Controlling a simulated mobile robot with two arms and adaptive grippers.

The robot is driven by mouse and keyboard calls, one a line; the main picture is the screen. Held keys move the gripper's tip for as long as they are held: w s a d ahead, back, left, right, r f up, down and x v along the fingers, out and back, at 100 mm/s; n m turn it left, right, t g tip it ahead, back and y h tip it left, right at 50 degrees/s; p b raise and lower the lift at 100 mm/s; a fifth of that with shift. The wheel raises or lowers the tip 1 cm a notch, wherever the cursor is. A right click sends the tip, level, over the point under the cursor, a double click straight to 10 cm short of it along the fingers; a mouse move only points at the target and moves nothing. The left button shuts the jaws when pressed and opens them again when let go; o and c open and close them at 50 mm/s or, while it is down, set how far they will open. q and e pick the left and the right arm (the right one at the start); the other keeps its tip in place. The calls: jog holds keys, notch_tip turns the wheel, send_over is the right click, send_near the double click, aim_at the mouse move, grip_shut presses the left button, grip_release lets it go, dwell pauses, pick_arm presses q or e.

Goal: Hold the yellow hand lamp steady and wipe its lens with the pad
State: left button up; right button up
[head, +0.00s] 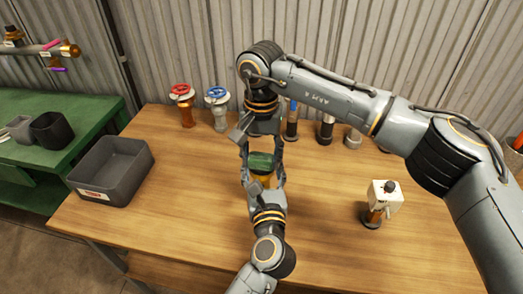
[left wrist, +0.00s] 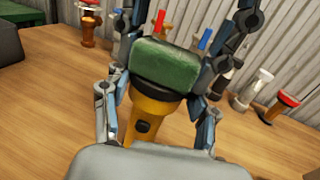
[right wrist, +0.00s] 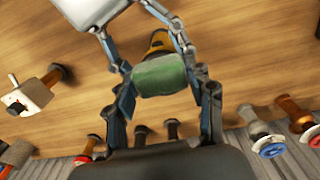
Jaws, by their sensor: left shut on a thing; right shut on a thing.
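The yellow hand lamp (left wrist: 148,118) stands roughly upright in my left gripper (head: 263,184), which is shut on its body. In the head view the lamp is mostly hidden by the grippers. A green pad (head: 261,161) is in my right gripper (head: 262,152), which comes down from above and is shut on it. In the left wrist view the pad (left wrist: 165,62) covers the lamp's wide head, so the lens is hidden. The right wrist view shows the pad (right wrist: 162,75) against the lamp's end (right wrist: 158,42); whether they touch is hard to tell.
A dark grey labelled bin (head: 112,170) stands at the table's left. A red-wheeled valve (head: 182,104), a blue-wheeled valve (head: 218,108) and several upright fittings line the back. A white boxy fitting (head: 382,203) stands at the right. The front of the wooden table (head: 180,210) is clear.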

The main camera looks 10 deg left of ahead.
jog(key=shift+w, duration=1.05)
jog(key=shift+w+a+f, duration=0.1)
jog(key=shift+w+a, duration=0.05)
jog(key=shift+w, duration=0.05)
jog(key=shift+s+a, duration=0.2)
jog(key=shift+a, duration=0.25)
jog(key=shift+s, duration=0.3)
jog(key=shift+s+d, duration=0.15)
jog(key=shift+s, duration=0.75)
jog(key=shift+w+d, duration=0.2)
jog(key=shift+d, duration=0.3)
jog(key=shift+w+a, duration=0.1)
jog(key=shift+w, duration=1.1)
jog(key=shift+d, duration=0.6)
jog(key=shift+s, duration=1.25)
jog(key=shift+r, duration=4.15)
